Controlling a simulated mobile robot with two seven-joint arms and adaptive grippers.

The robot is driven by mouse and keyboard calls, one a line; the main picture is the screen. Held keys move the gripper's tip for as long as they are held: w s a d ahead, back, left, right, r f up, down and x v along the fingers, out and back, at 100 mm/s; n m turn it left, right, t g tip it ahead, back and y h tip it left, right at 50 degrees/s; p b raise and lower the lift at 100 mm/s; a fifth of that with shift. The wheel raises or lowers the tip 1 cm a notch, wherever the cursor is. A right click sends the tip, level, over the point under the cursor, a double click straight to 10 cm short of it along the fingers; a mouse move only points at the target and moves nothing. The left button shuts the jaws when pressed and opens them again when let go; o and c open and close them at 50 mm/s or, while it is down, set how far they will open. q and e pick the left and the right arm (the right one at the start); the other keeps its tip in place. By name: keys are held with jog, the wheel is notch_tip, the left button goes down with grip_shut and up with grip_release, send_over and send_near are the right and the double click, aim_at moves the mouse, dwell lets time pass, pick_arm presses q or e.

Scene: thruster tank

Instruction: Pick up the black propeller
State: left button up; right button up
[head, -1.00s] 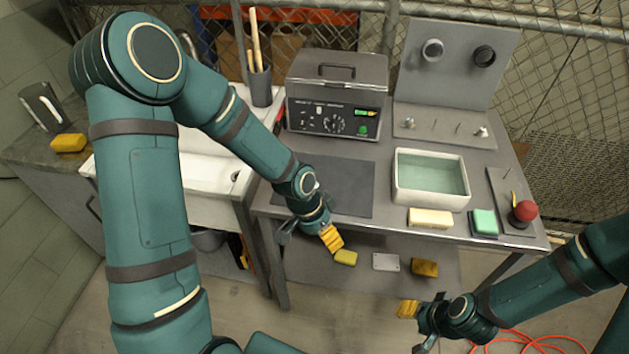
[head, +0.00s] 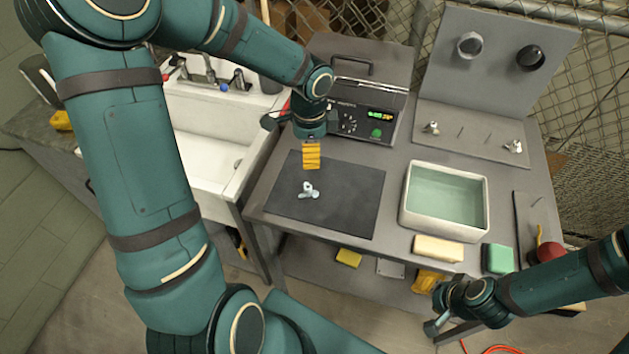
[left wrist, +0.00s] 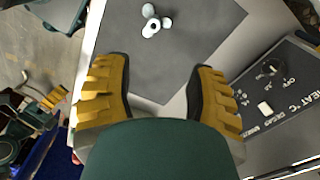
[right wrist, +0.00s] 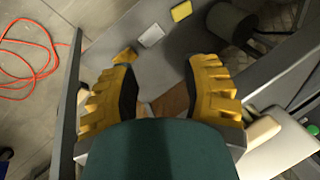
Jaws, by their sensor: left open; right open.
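A small pale grey propeller (head: 309,190) lies on the dark mat (head: 350,205), left of its middle. It also shows in the left wrist view (left wrist: 154,22), beyond my fingertips. I cannot make out a clearly black propeller in any view. My left gripper (head: 311,160) is open and empty above the back of the mat, behind the grey propeller in the head view. Its spread yellow fingers show in the left wrist view (left wrist: 158,85). My right gripper is open and empty by the table's front edge, with both fingers apart in the right wrist view (right wrist: 163,85).
A water tank (head: 446,203) stands right of the mat, with a cream block (head: 438,249) and green sponge (head: 497,258) in front. A control box (head: 360,105) stands behind the mat. A rear panel holds a black round part (head: 530,57). A sink (head: 205,150) lies left.

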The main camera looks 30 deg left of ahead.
pick_arm(q)
jog(key=b, duration=0.2)
send_over(307, 187)
jog(key=f, duration=0.8)
jog(key=shift+w+d, duration=0.15)
jog(key=shift+d, duration=0.05)
jog(key=f, duration=0.3)
jog(key=f+b, duration=0.1)
jog(key=f, duration=0.1)
jog(key=shift+s, duration=0.25)
jog(key=shift+r, duration=0.1)
pick_arm(e)
jog(key=f, duration=0.1)
jog(key=s+f, duration=0.1)
jog(key=shift+s+a+f, duration=0.1)
jog(key=shift+s+f, duration=0.15)
jog(key=shift+f, duration=0.15)
pick_arm(q)
jog(key=c, duration=0.9)
